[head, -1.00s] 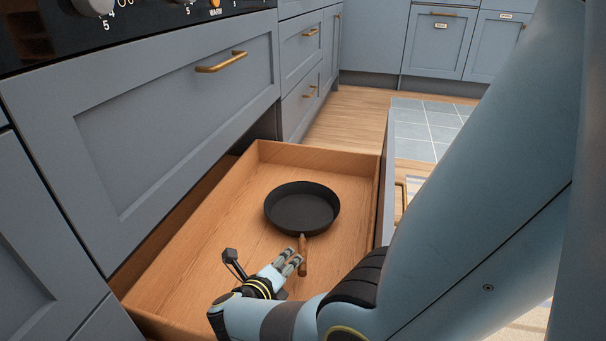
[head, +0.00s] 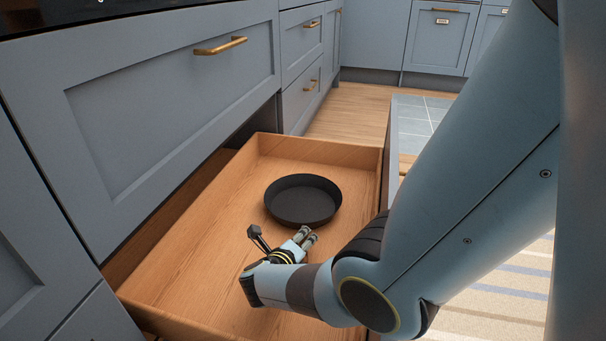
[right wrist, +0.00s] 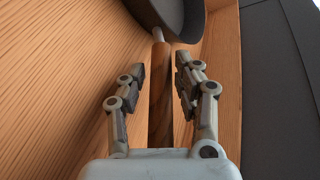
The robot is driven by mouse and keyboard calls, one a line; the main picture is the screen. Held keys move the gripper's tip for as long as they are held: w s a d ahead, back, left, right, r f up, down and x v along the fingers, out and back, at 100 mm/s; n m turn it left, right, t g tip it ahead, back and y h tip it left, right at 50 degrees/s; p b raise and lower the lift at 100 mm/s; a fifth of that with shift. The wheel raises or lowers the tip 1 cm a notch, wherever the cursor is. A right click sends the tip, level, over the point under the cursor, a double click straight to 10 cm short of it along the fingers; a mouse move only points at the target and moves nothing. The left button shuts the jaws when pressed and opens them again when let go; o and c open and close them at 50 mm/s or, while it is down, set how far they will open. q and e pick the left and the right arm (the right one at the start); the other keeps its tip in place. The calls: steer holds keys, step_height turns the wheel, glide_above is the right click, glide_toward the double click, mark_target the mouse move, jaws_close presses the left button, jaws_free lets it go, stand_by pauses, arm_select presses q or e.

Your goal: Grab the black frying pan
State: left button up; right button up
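The black frying pan (head: 302,201) lies in the open wooden drawer (head: 190,262), toward its far end. In the head view its handle is hidden behind my right gripper (head: 306,238). In the right wrist view the pan's dark side (right wrist: 180,18) shows at the top, and its wooden handle (right wrist: 160,85) runs down between the fingers. My right gripper (right wrist: 160,80) is open, with one finger on each side of the handle. A gap shows between each finger and the handle. My left gripper is in neither view.
The drawer's walls surround the pan, with the right wall (head: 372,190) close beside my right arm. A blue-grey cabinet front with a brass handle (head: 220,46) rises at the left. The drawer floor left of the pan is clear.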

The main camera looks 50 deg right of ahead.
jaws_close()
steer(key=shift+w+r, duration=0.1)
steer(key=shift+r, duration=0.1)
stand_by(0.4)
